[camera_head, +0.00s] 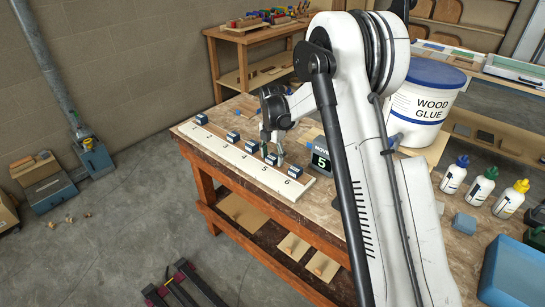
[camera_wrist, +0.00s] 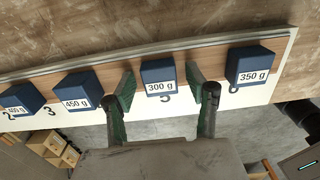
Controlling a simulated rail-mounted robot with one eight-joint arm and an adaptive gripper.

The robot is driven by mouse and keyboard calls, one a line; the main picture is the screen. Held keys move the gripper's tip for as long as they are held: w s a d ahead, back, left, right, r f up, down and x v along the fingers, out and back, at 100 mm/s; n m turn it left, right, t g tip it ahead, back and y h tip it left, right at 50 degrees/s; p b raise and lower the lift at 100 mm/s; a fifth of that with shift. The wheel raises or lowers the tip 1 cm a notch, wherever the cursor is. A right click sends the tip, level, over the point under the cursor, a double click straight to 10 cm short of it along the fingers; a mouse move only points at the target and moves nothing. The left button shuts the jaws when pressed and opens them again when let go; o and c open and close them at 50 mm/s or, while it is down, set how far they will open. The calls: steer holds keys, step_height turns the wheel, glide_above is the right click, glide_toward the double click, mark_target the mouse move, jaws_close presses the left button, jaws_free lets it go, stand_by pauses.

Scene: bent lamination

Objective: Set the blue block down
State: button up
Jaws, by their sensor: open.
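The blue block labelled 300 g (camera_wrist: 158,74) sits upright on the wood and white strip, just behind the number 5, in the wrist view. My gripper (camera_wrist: 161,82) is open, with one finger on each side of this block. A gap shows at the left finger; whether the right finger touches the block I cannot tell. In the head view my gripper (camera_head: 272,152) is down at the numbered board (camera_head: 222,153), near its right end, and partly hides the block there.
Other blue blocks stand on the strip: 450 g (camera_wrist: 78,90) to the left and 350 g (camera_wrist: 250,66) to the right. A small display (camera_head: 321,158) reads MOVE 5. A wood glue bucket (camera_head: 423,100) and several bottles (camera_head: 483,186) stand right of my arm.

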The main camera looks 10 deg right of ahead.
mark_target(273, 156)
step_height(273, 156, up, 12)
steer(key=s+r+m+t, duration=0.2)
steer(key=s+r+m, duration=0.4)
steer(key=s+r, duration=0.25)
steer(key=s+r+m+t, duration=0.25)
steer(key=s+m, duration=0.35)
steer(key=s, duration=0.5)
steer(key=s+r+m+t, duration=0.1)
steer(key=s+r+m, duration=0.4)
steer(key=s, duration=0.6)
steer(key=s+f+m+t, duration=0.1)
steer(key=s+f+m, duration=0.4)
steer(key=s+m, duration=0.3)
steer(key=shift+s+f+t, duration=0.25)
steer(key=shift+s+t, duration=0.1)
steer(key=shift+s, duration=0.75)
